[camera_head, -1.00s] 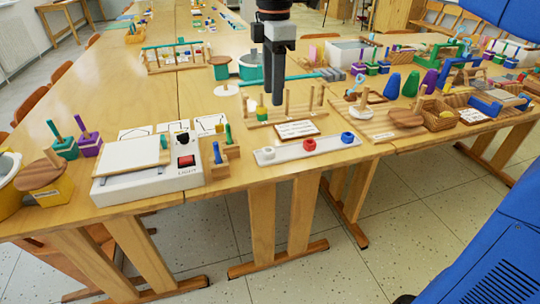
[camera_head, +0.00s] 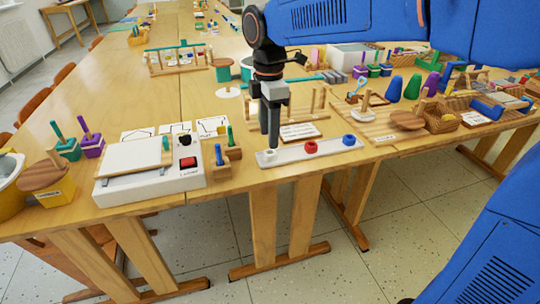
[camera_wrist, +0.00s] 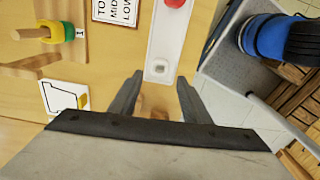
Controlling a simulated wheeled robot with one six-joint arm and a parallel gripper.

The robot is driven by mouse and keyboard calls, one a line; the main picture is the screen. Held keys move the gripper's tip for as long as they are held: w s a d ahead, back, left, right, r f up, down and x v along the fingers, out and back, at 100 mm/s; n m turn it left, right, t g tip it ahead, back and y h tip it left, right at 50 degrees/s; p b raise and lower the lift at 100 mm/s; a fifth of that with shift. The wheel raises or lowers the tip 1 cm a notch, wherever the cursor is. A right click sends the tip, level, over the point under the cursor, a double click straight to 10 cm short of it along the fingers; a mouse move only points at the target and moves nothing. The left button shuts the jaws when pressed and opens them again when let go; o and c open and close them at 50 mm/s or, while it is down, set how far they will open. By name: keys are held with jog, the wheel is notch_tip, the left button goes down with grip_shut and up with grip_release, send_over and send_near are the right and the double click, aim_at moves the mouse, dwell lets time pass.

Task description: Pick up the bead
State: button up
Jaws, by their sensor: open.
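A long white tray (camera_head: 290,153) lies near the table's front edge and bears three beads. The white bead (camera_head: 269,154) is at the left end, the red bead (camera_head: 311,147) in the middle and the blue bead (camera_head: 348,140) at the right. My gripper (camera_head: 270,142) points down at the white bead's end of the tray. In the wrist view the open fingers (camera_wrist: 160,80) stand apart on either side of the white bead (camera_wrist: 158,67), with nothing between them gripped. The red bead (camera_wrist: 174,3) shows at that view's top edge; the blue one is outside it.
A white light box (camera_head: 150,184) and a small wooden block with a blue peg (camera_head: 219,158) stand left of the tray. A pegged wooden rack (camera_head: 318,108) and a card (camera_head: 299,131) are behind it. The table's front edge is close.

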aim_at(270, 155)
jog(key=shift+s+d+f, duration=0.1)
jog(key=shift+f, duration=1.25)
jog(key=shift+s+d+f, duration=0.1)
jog(key=shift+f, duration=1.25)
jog(key=c, duration=0.9)
